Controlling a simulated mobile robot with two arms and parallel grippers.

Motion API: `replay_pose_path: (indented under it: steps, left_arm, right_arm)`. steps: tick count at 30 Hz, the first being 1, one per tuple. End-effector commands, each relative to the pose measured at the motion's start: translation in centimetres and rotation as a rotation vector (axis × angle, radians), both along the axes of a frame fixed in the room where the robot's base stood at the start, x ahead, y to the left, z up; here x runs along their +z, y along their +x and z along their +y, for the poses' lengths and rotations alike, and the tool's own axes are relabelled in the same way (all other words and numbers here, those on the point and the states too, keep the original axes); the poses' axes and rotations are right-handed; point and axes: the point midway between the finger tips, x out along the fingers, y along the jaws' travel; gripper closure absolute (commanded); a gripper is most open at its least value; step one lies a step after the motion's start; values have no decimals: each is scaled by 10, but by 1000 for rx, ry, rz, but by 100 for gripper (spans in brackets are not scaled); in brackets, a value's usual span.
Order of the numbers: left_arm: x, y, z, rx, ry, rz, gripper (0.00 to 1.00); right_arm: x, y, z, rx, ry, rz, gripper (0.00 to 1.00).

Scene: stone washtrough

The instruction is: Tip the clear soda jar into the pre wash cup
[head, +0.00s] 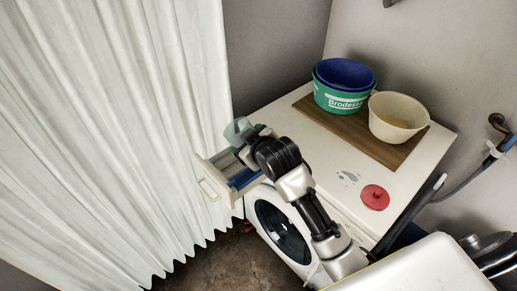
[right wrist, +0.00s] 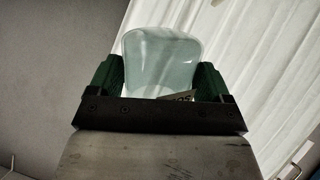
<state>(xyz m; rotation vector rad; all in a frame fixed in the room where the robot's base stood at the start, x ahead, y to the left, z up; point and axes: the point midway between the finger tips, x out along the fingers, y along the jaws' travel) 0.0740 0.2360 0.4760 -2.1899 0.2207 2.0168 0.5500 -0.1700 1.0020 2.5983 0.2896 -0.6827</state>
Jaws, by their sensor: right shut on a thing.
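The clear soda jar (head: 236,130) is held in the air above the open drawer at the front of the white washing machine. My right gripper (head: 249,139) is shut on it. In the right wrist view the pale see-through jar (right wrist: 160,65) sits between the two green finger pads of my right gripper (right wrist: 152,80), with part of a label at its lower edge. I cannot tell its exact tilt or contents. The pulled-out drawer (head: 211,181) has a white front and a blue part (head: 245,179) inside; my gripper hides much of it, and I cannot make out the pre wash cup. My left gripper is not in view.
A red lid (head: 375,197) lies on the machine top (head: 335,170) beside grey marks. A wooden board (head: 350,138) bears a green tub (head: 330,98) with a blue basin (head: 346,72) in it, and a cream bowl (head: 397,118). A white curtain (head: 110,120) hangs close left of the drawer.

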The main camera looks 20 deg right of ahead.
Motion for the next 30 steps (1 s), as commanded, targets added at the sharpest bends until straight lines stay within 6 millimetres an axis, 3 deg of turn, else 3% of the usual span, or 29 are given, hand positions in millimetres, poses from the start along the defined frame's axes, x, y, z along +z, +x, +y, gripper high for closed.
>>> replay_pose_path:
  steps: [6, 12, 15, 23, 30]
  left_arm:
    - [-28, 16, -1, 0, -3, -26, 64]
    - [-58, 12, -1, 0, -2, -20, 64]
    - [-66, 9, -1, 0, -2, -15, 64]
    - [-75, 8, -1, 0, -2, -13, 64]
    - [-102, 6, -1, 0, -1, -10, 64]
  right_arm:
    - [-46, 48, 0, 33, -5, 2, 54]
    - [-92, 102, -12, 47, 2, 1, 54]
    - [-105, 121, -20, 44, 7, 0, 54]
    - [-118, 139, -30, 36, 18, -5, 54]
    - [-127, 140, -29, 36, 89, -51, 54]
